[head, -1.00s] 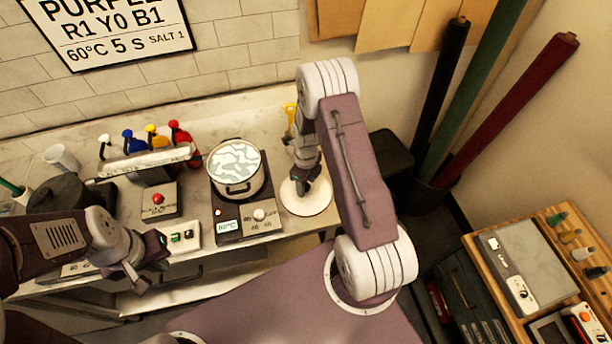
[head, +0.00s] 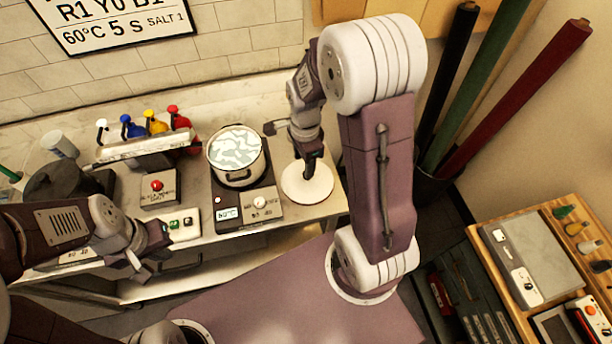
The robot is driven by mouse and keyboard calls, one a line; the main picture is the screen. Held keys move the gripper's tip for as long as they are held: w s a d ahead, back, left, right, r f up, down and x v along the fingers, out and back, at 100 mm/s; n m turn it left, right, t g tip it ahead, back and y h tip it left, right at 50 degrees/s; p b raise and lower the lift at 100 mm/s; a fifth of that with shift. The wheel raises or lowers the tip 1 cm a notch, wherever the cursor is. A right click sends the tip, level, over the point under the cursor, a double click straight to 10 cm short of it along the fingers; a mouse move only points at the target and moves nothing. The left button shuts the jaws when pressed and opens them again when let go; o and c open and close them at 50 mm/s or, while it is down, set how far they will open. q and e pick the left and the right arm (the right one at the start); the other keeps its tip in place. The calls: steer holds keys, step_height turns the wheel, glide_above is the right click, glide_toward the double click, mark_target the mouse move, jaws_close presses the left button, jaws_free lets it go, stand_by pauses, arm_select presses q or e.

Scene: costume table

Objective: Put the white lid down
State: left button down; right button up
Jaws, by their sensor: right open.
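The white lid (head: 296,191) is a round disc lying on the counter, to the right of the hot plate and near the counter's front right corner.
A white pot (head: 238,174) with pale patterned liquid stands uncovered on the hot plate (head: 240,212). A red-button box (head: 159,190) and a rack of colored bottles (head: 148,150) are to its left. Rolled cloths (head: 515,100) stand at the right.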

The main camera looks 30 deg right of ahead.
steer(key=s+a+r+n, duration=0.3)
steer(key=s+n, duration=0.6)
steer(key=n, duration=0.9)
step_height(320, 180, down, 8)
steer(key=a+b, duration=0.1)
steer(key=b, duration=0.6)
steer(key=shift+w+f+t, duration=0.15)
steer(key=shift+w+t, duration=0.1)
steer(key=shift+t, duration=0.15)
